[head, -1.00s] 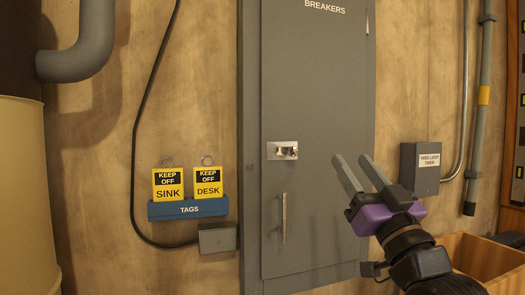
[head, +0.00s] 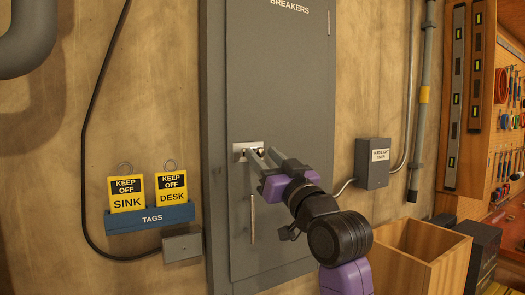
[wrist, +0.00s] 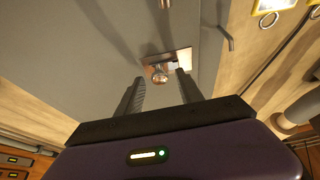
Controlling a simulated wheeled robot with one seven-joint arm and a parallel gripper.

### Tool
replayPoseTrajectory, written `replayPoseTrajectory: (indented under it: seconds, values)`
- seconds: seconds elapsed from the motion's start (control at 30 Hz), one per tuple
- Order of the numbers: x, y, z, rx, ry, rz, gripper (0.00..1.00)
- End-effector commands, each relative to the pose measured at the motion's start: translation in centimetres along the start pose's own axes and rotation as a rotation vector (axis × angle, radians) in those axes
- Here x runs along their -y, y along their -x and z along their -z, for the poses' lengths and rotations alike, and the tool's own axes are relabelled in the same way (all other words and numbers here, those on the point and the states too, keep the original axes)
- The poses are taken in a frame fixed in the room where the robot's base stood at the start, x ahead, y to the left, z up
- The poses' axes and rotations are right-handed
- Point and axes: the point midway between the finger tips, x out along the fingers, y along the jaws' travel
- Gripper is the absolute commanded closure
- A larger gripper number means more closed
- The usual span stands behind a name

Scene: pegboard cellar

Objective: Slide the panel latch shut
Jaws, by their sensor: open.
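The panel latch (head: 240,147) is a small silver plate on the grey breaker panel door (head: 283,75), above a vertical door handle (head: 252,218). My gripper (head: 262,153) is in front of the latch's right part and partly hides it. In the wrist view, the latch plate (wrist: 183,58) carries a round shiny knob (wrist: 159,73). The knob appears between the fingertips of my gripper (wrist: 159,77), which are apart with nothing held. I cannot tell whether either finger touches the knob. The door lies flat in its frame.
A blue tag rack (head: 150,219) with two yellow tags is left of the panel. A grey timer box (head: 373,163) is on the wall to the right. An open wooden crate (head: 430,255) stands below my arm's right side.

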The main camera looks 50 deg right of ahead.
Motion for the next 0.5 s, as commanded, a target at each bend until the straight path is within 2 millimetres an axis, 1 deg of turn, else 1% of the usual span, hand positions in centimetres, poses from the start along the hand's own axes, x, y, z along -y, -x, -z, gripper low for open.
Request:
replayPoseTrajectory:
  seconds: [0.03, 0.1, 0.37, 0.4, 0.47, 0.5]
  values:
    - [0.03, -0.45, 0.08, 0.001, 0.0, 0.0, 0.56]
    - [0.03, -0.74, 0.03, 0.001, 0.0, 0.001, 0.56]
    - [0.04, -0.85, -0.02, 0.0, 0.0, 0.0, 0.56]
    - [0.05, -0.84, -0.02, 0.0, 0.0, 0.0, 0.6]
    - [0.04, -0.84, -0.02, 0.0, 0.0, 0.0, 0.72]
    - [0.04, -0.84, -0.02, 0.0, 0.0, 0.0, 0.8]
